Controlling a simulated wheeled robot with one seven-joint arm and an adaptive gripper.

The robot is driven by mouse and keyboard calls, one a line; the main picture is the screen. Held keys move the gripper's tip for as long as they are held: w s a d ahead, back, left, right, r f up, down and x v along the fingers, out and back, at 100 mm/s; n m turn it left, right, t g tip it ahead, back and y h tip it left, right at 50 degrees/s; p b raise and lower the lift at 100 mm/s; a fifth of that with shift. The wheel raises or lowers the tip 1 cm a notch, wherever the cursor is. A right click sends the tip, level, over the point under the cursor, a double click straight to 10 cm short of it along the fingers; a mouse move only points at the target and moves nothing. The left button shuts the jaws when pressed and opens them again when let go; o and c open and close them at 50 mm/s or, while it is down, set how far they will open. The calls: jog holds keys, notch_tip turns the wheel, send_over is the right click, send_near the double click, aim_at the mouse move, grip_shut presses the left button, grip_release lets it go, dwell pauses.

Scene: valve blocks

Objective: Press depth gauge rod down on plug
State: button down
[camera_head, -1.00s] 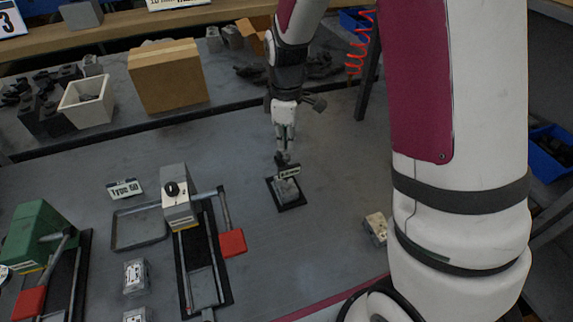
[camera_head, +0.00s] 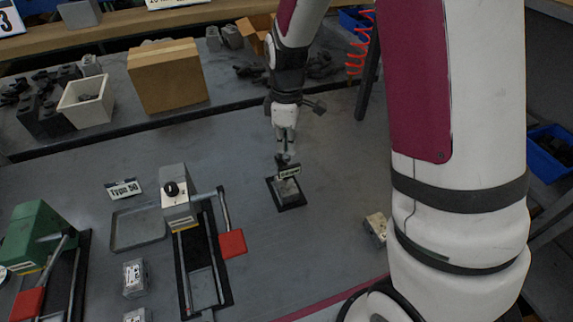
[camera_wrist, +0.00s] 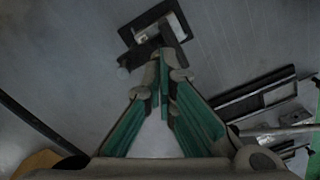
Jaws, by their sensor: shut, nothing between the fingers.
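My gripper (camera_head: 284,150) points down, its fingers together, over a small grey block on a dark square base (camera_head: 293,206) in the middle of the table. The block (camera_head: 285,189) has a labelled gauge piece (camera_head: 289,171) above it, at or just under the fingertips. In the wrist view my gripper (camera_wrist: 162,58) is shut, its fingertips beside a dark bar at the near side of the block (camera_wrist: 178,25) and its dark frame (camera_wrist: 137,27). The bar's end (camera_wrist: 123,73) sticks out to the left. The rod and plug cannot be made out clearly, and I cannot tell whether the fingertips touch.
A clamp fixture with a red handle (camera_head: 232,243) and a shallow tray (camera_head: 137,229) stand to the left. A green fixture (camera_head: 45,237) is farther left. A small block (camera_head: 376,227) lies to the right. A cardboard box (camera_head: 168,76) stands behind. The table around the gauge is clear.

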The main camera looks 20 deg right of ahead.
jog(key=shift+f+b, duration=0.45)
jog(key=shift+f, duration=0.8)
dwell(0.6)
jog(key=shift+r, duration=0.1)
dwell(0.7)
jog(key=shift+r+p, duration=0.8)
jog(key=shift+r, duration=0.75)
jog(key=shift+r, duration=0.35)
jog(key=s+r+m+t, duration=0.1)
jog(key=s+r+m, duration=0.2)
jog(key=s+r, duration=0.35)
jog(key=s+r+m+t, duration=0.2)
jog(key=s+r+m, duration=0.15)
jog(key=r, duration=0.65)
jog(key=s+r+m+t, duration=0.1)
jog(key=s+r+m, duration=0.1)
jog(key=s, duration=0.4)
jog(key=s+r+m+t, duration=0.1)
jog(key=s+r+m, duration=0.1)
jog(key=s, duration=0.5)
jog(key=shift+r+m, duration=0.4)
jog(key=shift+m, duration=0.35)
